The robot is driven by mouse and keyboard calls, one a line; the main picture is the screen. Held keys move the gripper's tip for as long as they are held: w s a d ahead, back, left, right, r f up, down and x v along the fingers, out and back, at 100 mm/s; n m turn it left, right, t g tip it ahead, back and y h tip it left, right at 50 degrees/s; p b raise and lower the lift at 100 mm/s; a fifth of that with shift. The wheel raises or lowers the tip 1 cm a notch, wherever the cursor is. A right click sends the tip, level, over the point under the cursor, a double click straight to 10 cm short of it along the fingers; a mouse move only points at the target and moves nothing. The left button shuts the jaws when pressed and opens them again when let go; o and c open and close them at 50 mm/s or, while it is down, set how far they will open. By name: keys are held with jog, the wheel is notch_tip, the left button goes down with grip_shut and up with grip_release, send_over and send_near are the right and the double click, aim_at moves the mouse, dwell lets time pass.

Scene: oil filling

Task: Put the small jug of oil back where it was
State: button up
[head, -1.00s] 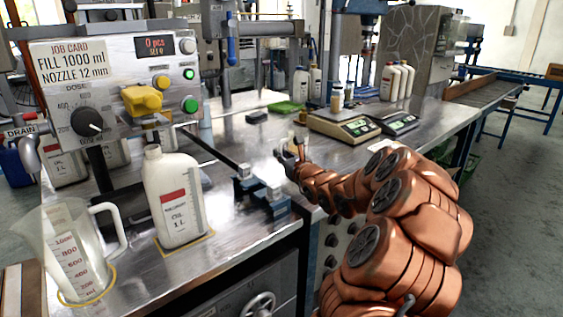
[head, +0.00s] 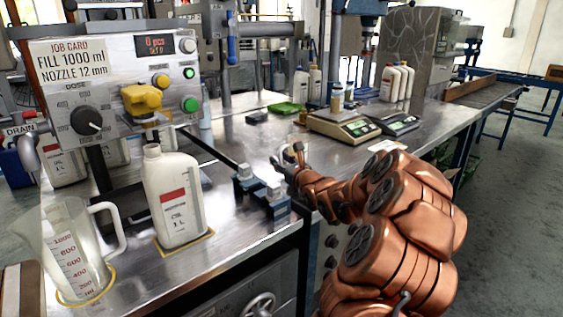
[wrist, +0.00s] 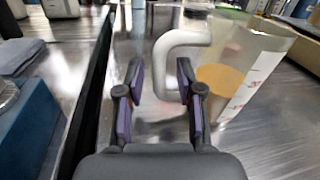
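A small clear jug (wrist: 240,70) with a pale handle (wrist: 163,65), a white strip with red marks and amber oil inside stands upright in the wrist view, ahead and to the right of my gripper (wrist: 160,82). My gripper is open, its two dark fingers apart. The lower end of the jug's handle shows between the fingertips, nearer the right one; I cannot tell whether it touches. In the head view my gripper (head: 287,162) is low over the bench, right of the blue clamps, and I cannot clearly make out the small jug there.
A large measuring jug (head: 65,250) and a white oil bottle (head: 175,198) stand on yellow-outlined spots at the front left of the bench. Blue clamps (head: 262,192) are beside my gripper. Two scales (head: 341,126) and a green tray (head: 286,108) are farther back.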

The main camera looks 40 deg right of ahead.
jog(key=shift+r, duration=0.1)
jog(key=shift+r+p, duration=0.2)
jog(key=shift+p, duration=0.15)
jog(key=v, duration=1.1)
jog(key=shift+d+f, duration=0.1)
jog(key=shift+f, duration=0.1)
jog(key=shift+s+a, duration=0.25)
jog(key=shift+s, duration=0.3)
